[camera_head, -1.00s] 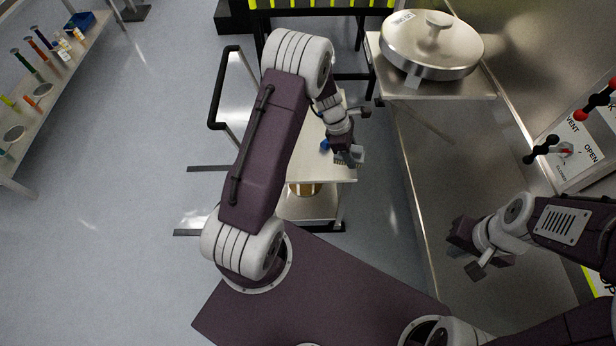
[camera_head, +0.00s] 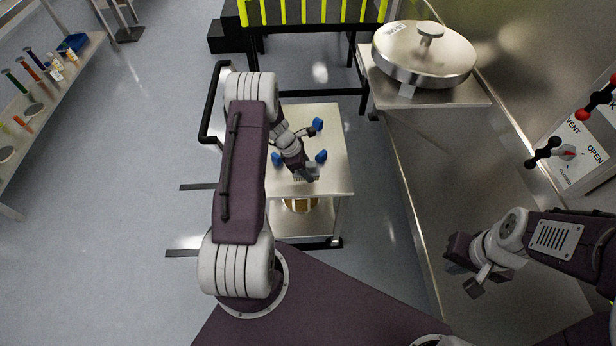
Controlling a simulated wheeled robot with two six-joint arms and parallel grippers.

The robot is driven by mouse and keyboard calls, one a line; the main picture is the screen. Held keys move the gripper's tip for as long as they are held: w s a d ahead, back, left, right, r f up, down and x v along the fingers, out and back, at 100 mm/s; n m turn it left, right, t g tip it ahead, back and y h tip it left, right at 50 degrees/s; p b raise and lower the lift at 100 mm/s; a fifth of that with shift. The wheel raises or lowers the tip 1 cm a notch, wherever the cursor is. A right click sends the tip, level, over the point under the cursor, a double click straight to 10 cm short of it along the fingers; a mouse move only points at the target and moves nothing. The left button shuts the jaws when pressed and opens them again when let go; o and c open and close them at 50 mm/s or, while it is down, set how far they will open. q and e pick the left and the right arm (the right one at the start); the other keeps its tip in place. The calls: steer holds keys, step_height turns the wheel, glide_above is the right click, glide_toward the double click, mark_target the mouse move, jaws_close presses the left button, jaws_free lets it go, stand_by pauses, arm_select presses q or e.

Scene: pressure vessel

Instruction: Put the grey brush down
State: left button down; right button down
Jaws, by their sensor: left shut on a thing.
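My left gripper (camera_head: 303,168) is shut on the grey brush (camera_head: 307,177), over the front part of the cart's pale top (camera_head: 336,178). Only a small part of the brush with its bristles shows. The rest is hidden by the gripper, and I cannot tell whether the brush touches the top. My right gripper (camera_head: 468,268) is open and empty, over the steel surface at the right.
Several blue items, one at the back (camera_head: 318,124) and one to the right (camera_head: 321,156), lie on the cart top close around my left gripper. The cart's right side is clear. A round steel lid (camera_head: 424,55) sits on a stand at the back right.

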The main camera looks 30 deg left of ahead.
arm_select(q)
step_height(320, 180, down, 4)
steer(key=shift+f+b, duration=0.1)
steer(key=shift+b, duration=0.2)
steer(key=c, duration=0.8)
jaws_free()
steer(key=shift+o, duration=0.2)
